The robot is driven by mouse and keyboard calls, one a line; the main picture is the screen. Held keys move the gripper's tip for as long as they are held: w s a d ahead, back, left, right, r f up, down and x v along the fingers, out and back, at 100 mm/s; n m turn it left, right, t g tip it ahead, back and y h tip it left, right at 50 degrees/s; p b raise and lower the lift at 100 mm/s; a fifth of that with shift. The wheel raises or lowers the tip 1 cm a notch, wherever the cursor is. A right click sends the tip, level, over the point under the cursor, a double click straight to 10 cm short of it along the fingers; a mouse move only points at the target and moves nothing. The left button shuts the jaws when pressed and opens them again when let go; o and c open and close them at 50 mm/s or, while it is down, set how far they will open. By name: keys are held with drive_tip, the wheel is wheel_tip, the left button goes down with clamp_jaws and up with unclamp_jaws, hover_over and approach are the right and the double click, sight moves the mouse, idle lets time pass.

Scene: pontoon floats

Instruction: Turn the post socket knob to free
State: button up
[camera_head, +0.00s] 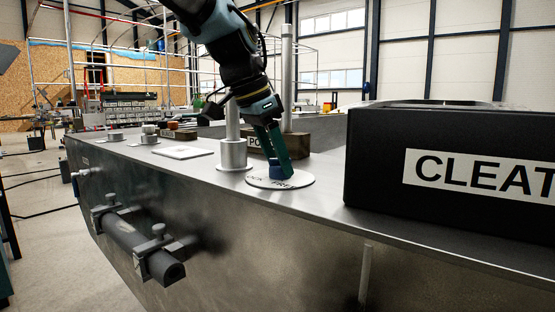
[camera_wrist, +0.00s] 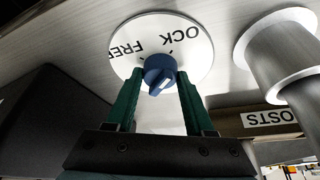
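The blue post socket knob (camera_head: 277,169) sits on a round white dial (camera_head: 296,184) lettered "FREE" and partly "OCK", on the metal deck. In the wrist view the knob (camera_wrist: 158,68) has a raised grip with a pale mark, in front of the dial (camera_wrist: 196,72). I cannot tell which word the knob points to. My gripper (camera_head: 276,157) reaches down to the knob from above. In the wrist view my gripper's green fingers (camera_wrist: 160,82) stand apart on either side of the knob, with narrow gaps seeming to show. The metal post socket (camera_head: 233,153) stands just left of the dial.
A large black box lettered "CLEAT" (camera_head: 440,150) stands close on the right. A box lettered "POSTS" (camera_wrist: 268,122) lies behind the socket. A white plate (camera_head: 183,152) and small fittings lie farther left. A dark clamped tube (camera_head: 135,240) hangs on the float's side.

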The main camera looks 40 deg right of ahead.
clamp_jaws()
drive_tip(key=shift+n, duration=0.4)
drive_tip(key=n+t+p, duration=0.1)
drive_tip(key=n, duration=0.2)
drive_tip(key=shift+s+n+t, duration=0.15)
drive_tip(key=shift+n+t, duration=0.25)
drive_tip(key=n, duration=0.2)
drive_tip(key=n+t, duration=0.1)
drive_tip(key=n, duration=0.1)
drive_tip(key=shift+s+d+t+y, duration=0.1)
drive_tip(key=shift+t+y, duration=0.2)
drive_tip(key=shift+y, duration=0.1)
drive_tip(key=n+t+y, duration=0.1)
drive_tip(key=n, duration=0.4)
drive_tip(key=shift+d+b, duration=0.1)
drive_tip(key=shift+b, duration=0.2)
drive_tip(key=n+y, duration=0.1)
drive_tip(key=n, duration=0.1)
drive_tip(key=n+y, duration=0.1)
drive_tip(key=n, duration=0.1)
drive_tip(key=shift+s+t, duration=0.1)
drive_tip(key=shift+t, duration=0.2)
drive_tip(key=shift+n+b, duration=0.3)
